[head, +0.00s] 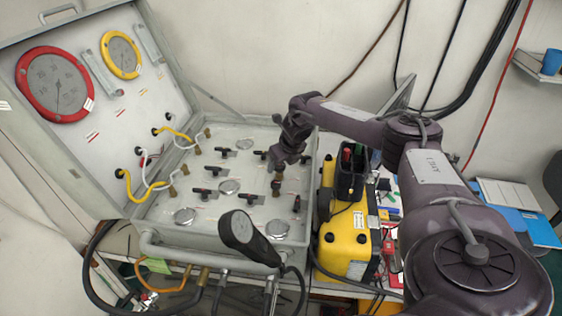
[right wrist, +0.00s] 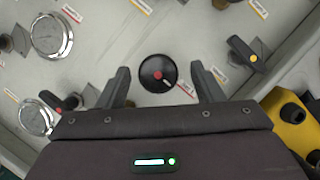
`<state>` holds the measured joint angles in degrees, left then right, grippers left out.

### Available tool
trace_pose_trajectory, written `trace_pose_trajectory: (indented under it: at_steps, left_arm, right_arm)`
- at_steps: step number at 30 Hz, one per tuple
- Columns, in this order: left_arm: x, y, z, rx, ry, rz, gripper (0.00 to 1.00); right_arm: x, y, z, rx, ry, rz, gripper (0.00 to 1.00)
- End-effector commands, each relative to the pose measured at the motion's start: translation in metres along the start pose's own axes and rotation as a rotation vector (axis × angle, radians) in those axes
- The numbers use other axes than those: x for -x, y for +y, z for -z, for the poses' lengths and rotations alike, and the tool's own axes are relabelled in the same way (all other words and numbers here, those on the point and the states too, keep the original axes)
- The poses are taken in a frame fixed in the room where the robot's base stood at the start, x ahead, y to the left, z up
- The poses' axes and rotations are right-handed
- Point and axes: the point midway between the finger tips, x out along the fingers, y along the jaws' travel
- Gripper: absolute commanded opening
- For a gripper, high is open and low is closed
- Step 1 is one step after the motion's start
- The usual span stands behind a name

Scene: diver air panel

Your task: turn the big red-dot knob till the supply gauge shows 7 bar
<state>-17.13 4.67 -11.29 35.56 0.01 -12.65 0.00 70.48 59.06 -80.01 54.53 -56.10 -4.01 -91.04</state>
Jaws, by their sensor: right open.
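The black round knob with a red dot and a white pointer mark (right wrist: 158,74) shows in the right wrist view. My right gripper (right wrist: 160,71) is open, with one finger on each side of the knob and a visible gap to each. I cannot tell how deep the fingers reach. In the head view my right gripper (head: 280,166) hangs over the panel (head: 215,215) and hides the knob's top. A large red-rimmed gauge (head: 56,85) and a smaller yellow-rimmed gauge (head: 122,55) sit on the raised lid; their labels and numbers are too small to read.
A yellow box (head: 346,236) stands right of the panel. A black handheld gauge (head: 247,236) sits at the front edge. Hoses (head: 128,188) run along the left.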

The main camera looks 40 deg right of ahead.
Motion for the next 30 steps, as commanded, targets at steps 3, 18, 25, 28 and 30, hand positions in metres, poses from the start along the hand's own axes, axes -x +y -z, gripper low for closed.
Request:
trace_pose_trajectory:
  at_steps: [3,18,25,28,30]
  left_arm:
    - [0.0,0.0058,0.009,0.001,0.014,-0.007,0.78]
    - [-0.0001,0.004,-0.0003,-0.003,0.0,-0.005,0.78]
    - [0.0021,0.0025,-0.0008,-0.003,-0.001,-0.003,0.78]
    - [0.0038,0.0024,-0.0008,-0.003,-0.001,-0.003,0.78]
    - [0.0052,0.0023,-0.0007,-0.003,-0.001,-0.003,0.78]
  right_arm:
    - [-0.0001,0.0003,0.0,0.0,0.0,-0.001,0.6]
    - [0.0002,0.0005,-0.0001,-0.003,-0.001,0.001,0.16]
    - [0.0001,0.0017,0.0001,-0.057,0.0,0.023,0.16]
    - [0.0004,0.0027,-0.0005,-0.108,-0.001,0.043,0.16]
    - [0.0003,0.0032,-0.0005,-0.155,0.0,0.063,0.16]
